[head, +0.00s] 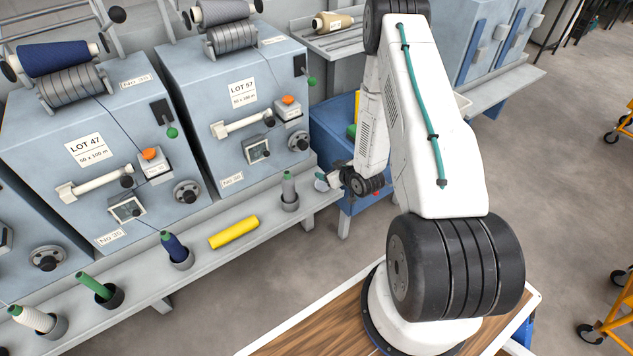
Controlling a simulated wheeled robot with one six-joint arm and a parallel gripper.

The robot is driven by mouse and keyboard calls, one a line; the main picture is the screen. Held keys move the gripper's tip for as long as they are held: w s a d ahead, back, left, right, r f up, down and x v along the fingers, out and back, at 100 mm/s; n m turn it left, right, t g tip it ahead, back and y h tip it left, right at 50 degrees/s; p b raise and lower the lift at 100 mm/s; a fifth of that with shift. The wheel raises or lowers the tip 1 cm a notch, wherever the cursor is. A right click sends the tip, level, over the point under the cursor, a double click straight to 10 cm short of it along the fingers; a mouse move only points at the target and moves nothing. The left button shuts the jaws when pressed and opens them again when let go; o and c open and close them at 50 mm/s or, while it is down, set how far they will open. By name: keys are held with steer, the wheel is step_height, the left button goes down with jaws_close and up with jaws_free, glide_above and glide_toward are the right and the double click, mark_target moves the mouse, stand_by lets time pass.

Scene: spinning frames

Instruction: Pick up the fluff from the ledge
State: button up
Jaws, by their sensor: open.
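The grey ledge (262,213) runs along the foot of the spinning machines. A small pale, rounded thing (321,185) shows near the ledge's right end, just left of my gripper (330,180). It looks like the fluff, but it is too small to be sure. My gripper is small in this view, low beside the ledge's right end, with its jaws open. I cannot tell whether the pale thing lies between the fingers or only beside them. My wrist and arm cover part of the area to the right.
On the ledge stand a grey bobbin (289,188), a blue bobbin (174,246), a green bobbin (95,287) and a white bobbin (33,318) in dark or grey cups. A yellow tube (233,232) lies between them. A blue bin (335,130) stands behind my wrist.

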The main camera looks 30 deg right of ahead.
mark_target(323, 185)
steer(key=shift+m+t, duration=0.4)
steer(key=shift+t, duration=0.3)
steer(key=s+f, duration=0.1)
steer(key=f, duration=0.3)
steer(key=s+f, duration=0.1)
steer(key=f, duration=0.1)
steer(key=shift+s+a, duration=0.3)
steer(key=shift+s, duration=0.05)
steer(key=x, duration=0.7)
steer(key=shift+w+a, duration=0.2)
steer(key=shift+w, duration=0.25)
steer(key=c, duration=1)
